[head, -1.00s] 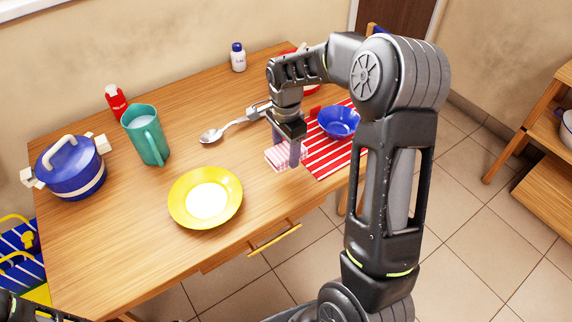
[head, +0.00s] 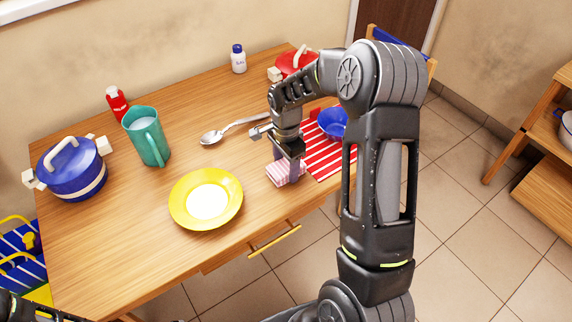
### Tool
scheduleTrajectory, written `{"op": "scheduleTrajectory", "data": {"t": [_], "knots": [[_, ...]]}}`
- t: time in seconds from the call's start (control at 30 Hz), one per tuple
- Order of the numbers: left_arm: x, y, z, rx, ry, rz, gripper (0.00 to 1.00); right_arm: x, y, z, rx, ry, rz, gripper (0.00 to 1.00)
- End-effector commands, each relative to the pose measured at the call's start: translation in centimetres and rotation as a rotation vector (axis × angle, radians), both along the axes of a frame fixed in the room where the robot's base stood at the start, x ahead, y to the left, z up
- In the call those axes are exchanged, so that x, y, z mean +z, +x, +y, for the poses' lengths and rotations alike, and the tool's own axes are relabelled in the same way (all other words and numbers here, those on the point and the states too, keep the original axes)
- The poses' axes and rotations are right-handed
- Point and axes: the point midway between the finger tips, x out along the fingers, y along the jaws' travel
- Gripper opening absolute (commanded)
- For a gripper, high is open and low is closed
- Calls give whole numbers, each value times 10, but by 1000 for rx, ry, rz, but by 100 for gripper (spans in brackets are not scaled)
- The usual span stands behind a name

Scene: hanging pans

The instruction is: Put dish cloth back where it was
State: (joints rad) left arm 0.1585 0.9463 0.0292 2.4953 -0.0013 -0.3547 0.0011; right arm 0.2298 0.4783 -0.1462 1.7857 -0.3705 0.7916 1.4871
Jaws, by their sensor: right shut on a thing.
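The dish cloth (head: 287,175) is a small folded red-and-white checked cloth near the table's front edge, at the left side of the red-and-white striped mat (head: 325,165). My right gripper (head: 284,168) points down and is shut on the cloth, one finger on its near side. I cannot tell whether the cloth touches the table. The gripper partly hides the cloth. My left gripper is not in view; only a dark bit of my left arm shows at the bottom left corner.
A yellow plate (head: 206,199) lies left of the cloth, and a spoon (head: 228,129) behind it. A blue bowl (head: 332,124) sits on the mat. A teal pitcher (head: 147,138), blue pot (head: 72,172), red bottle (head: 117,103), white bottle (head: 238,59) and red pot (head: 295,64) stand farther away.

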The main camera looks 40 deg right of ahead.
Motion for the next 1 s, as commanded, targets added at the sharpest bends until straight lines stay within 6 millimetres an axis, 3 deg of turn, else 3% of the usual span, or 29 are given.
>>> {"op": "scheduleTrajectory", "data": {"t": [0.17, 0.2, 0.43, 0.83, 1.0], "knots": [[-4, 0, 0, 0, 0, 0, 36, -4, 0, 0, 0, 0, 0, 21], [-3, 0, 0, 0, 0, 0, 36, -4, 0, 0, 0, 0, 0, 61], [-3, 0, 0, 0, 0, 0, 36, -3, 0, 0, 0, 0, 0, 80], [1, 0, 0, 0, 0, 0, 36, 3, 0, 0, 0, 0, -1, 81], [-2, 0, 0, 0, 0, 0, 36, 24, 1, 0, 1, -1, -5, 81]]}}
